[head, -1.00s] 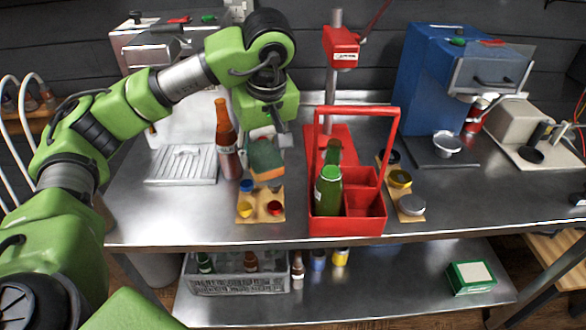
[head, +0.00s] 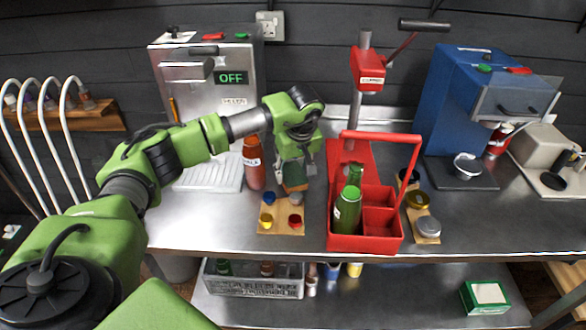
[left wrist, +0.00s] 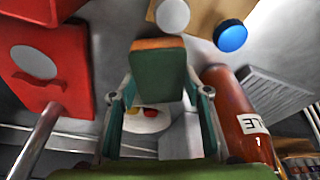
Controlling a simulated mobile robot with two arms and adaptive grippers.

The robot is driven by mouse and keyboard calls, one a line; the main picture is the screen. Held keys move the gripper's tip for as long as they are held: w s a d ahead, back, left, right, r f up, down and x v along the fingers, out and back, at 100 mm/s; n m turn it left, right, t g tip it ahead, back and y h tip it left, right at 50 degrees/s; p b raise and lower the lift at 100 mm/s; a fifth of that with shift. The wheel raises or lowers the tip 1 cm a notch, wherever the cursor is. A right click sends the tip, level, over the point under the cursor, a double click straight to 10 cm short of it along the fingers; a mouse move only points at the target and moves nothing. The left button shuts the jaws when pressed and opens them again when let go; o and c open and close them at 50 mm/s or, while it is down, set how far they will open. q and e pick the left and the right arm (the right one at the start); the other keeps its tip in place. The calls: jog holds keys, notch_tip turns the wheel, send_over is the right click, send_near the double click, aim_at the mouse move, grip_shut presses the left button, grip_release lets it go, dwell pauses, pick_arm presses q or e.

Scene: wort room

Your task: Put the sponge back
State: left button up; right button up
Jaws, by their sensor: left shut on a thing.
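The sponge (head: 295,177), dark green with an orange-brown side, is held in my left gripper (head: 293,172) above the steel counter, behind the wooden board of caps. In the left wrist view the sponge (left wrist: 158,75) sits between the two fingers of my left gripper (left wrist: 160,95), which are shut on it. Beyond it shows a white round thing (left wrist: 148,121) with red and yellow spots, partly hidden by the sponge; I cannot tell what it is. My right gripper is not in view.
A red-brown bottle (head: 253,165) stands close left of the gripper. A red carrier (head: 366,243) with green bottles stands to the right. The wooden board (head: 268,230) with colored caps lies in front. A blue machine (head: 449,95) stands at the back right.

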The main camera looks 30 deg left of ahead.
pick_arm(q)
jog(key=shift+f, duration=0.2)
jog(key=shift+f+b, duration=0.3)
jog(key=shift+f, duration=0.05)
jog(key=o, duration=1)
jog(key=shift+r, duration=0.15)
